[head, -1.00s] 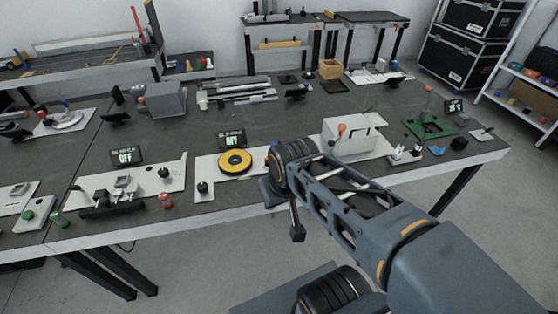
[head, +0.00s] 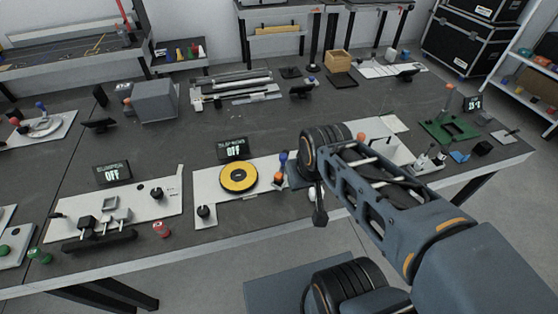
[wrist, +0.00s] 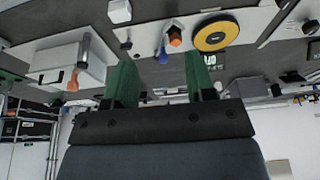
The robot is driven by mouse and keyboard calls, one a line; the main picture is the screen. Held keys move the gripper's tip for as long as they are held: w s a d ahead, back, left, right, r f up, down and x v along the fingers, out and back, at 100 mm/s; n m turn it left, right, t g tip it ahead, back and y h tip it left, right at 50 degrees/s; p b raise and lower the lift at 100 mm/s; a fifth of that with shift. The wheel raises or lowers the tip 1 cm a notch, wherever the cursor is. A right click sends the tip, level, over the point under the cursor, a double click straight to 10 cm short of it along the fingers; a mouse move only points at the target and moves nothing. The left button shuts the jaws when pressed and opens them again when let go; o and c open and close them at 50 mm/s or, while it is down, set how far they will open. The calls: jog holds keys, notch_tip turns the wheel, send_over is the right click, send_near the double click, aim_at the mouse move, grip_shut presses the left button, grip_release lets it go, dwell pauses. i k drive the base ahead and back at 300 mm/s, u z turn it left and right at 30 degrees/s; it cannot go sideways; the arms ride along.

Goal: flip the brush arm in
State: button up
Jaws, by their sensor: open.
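A yellow disc with a black rim (head: 239,177) lies on a white plate (head: 222,199) near the table front; it also shows at the top of the wrist view (wrist: 215,35). Right beside it stand an orange knob (head: 278,178) and a blue knob (head: 283,156), also in the wrist view as orange (wrist: 175,38) and blue (wrist: 163,56). I cannot tell for sure which part is the brush arm. My gripper (wrist: 160,59) is open and empty, its green fingers apart. In the wrist view the blue knob appears between the fingertips; contact is not visible. My arm hides part of the head view.
A white box (head: 385,150) with an orange-tipped lever (head: 361,137) stands to the right, partly behind my arm. A small display reading OFF (head: 233,149) stands behind the disc. A switch panel (head: 115,212) is to the left. The dark table (head: 220,122) has free room behind the disc.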

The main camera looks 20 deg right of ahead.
aim_at(284, 156)
jog(key=z, duration=1.35)
jog(key=k, duration=0.75)
jog(key=u, duration=1.1)
jog(key=i, duration=0.55)
jog(key=u, duration=0.05)
